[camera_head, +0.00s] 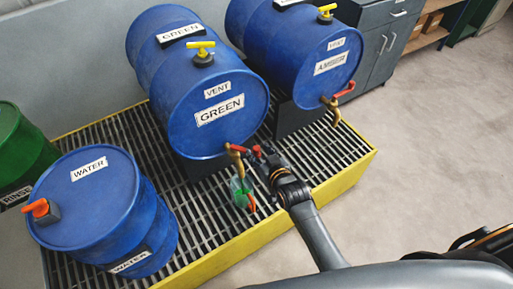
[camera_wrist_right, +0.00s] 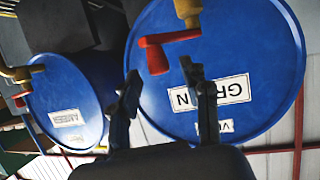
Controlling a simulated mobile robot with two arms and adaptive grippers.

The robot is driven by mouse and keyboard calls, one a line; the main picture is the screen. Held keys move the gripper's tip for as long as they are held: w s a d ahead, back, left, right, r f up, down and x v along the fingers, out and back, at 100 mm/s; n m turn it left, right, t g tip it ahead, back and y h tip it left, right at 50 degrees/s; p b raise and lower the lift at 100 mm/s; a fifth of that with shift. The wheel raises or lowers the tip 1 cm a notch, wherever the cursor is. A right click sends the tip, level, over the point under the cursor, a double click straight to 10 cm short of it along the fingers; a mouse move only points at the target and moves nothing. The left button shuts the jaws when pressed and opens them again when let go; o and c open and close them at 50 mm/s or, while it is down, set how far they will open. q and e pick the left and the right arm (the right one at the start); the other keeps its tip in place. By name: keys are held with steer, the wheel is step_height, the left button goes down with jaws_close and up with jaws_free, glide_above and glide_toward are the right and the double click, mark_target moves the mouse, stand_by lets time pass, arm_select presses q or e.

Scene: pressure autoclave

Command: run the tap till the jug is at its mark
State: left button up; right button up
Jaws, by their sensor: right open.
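The blue drum labelled GREEN (camera_head: 205,135) lies on its side on a stand. Its brass tap (camera_head: 238,165) has a red lever (camera_head: 236,148) and points down; the tap (camera_wrist_right: 187,10) and lever (camera_wrist_right: 158,55) also show in the right wrist view, where the picture is upside down. A green-tinted clear jug (camera_head: 238,188) with an orange handle (camera_head: 251,203) stands below the tap. Its mark and level are too small to tell. My right gripper (camera_head: 262,154) is open and empty beside the lever, its fingers (camera_wrist_right: 162,80) apart from it. My left gripper is out of view.
The drum labelled AMBER (camera_head: 325,85), with its own red-levered tap (camera_head: 335,105), lies to the right. An upright WATER drum (camera_head: 90,200) stands front left. All rest on a grated platform with a yellow edge (camera_head: 290,215).

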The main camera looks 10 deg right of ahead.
mark_target(258, 149)
steer(key=shift+x, duration=1.55)
jaws_close()
